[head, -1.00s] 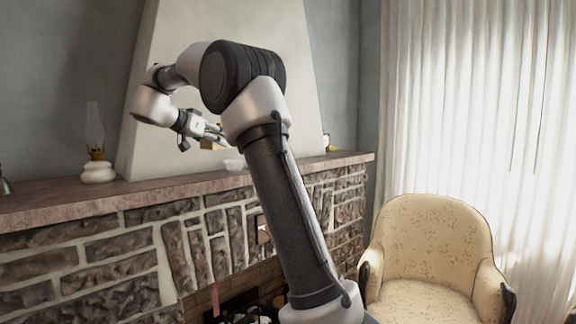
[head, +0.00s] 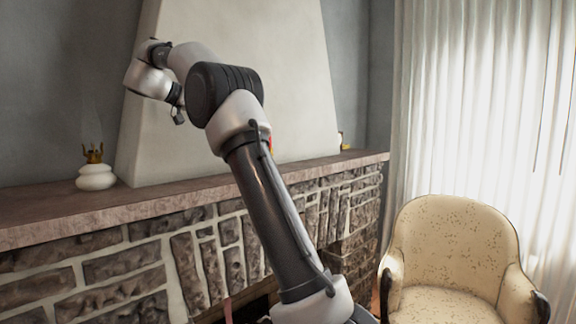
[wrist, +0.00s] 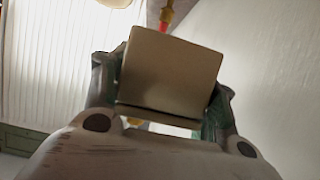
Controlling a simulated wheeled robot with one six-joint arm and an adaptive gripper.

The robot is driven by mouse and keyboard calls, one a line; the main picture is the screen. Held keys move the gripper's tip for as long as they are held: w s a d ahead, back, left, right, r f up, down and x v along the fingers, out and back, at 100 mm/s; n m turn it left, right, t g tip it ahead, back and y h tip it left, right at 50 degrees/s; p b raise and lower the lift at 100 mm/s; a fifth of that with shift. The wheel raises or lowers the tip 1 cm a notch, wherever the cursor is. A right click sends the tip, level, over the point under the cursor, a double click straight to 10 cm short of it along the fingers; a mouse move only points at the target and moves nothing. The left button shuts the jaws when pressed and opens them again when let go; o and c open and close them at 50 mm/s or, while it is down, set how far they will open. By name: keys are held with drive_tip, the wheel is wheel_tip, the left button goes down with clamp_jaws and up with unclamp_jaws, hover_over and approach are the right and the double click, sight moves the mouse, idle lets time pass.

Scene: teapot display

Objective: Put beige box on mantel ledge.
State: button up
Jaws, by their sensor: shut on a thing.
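In the wrist view, my gripper (wrist: 163,92) is shut on the beige box (wrist: 170,75), with a finger on each side of it. The box is tilted in the picture, and its flat face fills the middle. In the head view, the gripper and box are hidden behind my arm. My wrist shows above the mantel ledge (head: 120,210), in front of the pale chimney breast. The ledge is a long reddish-brown slab running from the left edge of the head view to the right of centre. Whether the box touches anything is hidden.
A white-based oil lamp (head: 96,177) stands on the ledge at left. A small object (head: 343,141) sits at its right end. Something red and yellow (wrist: 166,14) shows beyond the box. A beige armchair (head: 452,248) stands at right. The ledge beside the lamp is clear.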

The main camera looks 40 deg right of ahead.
sight(219, 180)
wheel_tip(219, 180, down, 18)
drive_tip(key=shift+w+r, duration=0.1)
idle(0.5)
drive_tip(key=o, duration=1.1)
drive_tip(key=shift+a, duration=0.2)
drive_tip(key=v, duration=1.1)
drive_tip(key=shift+a+r, duration=0.15)
drive_tip(key=shift+a, duration=0.2)
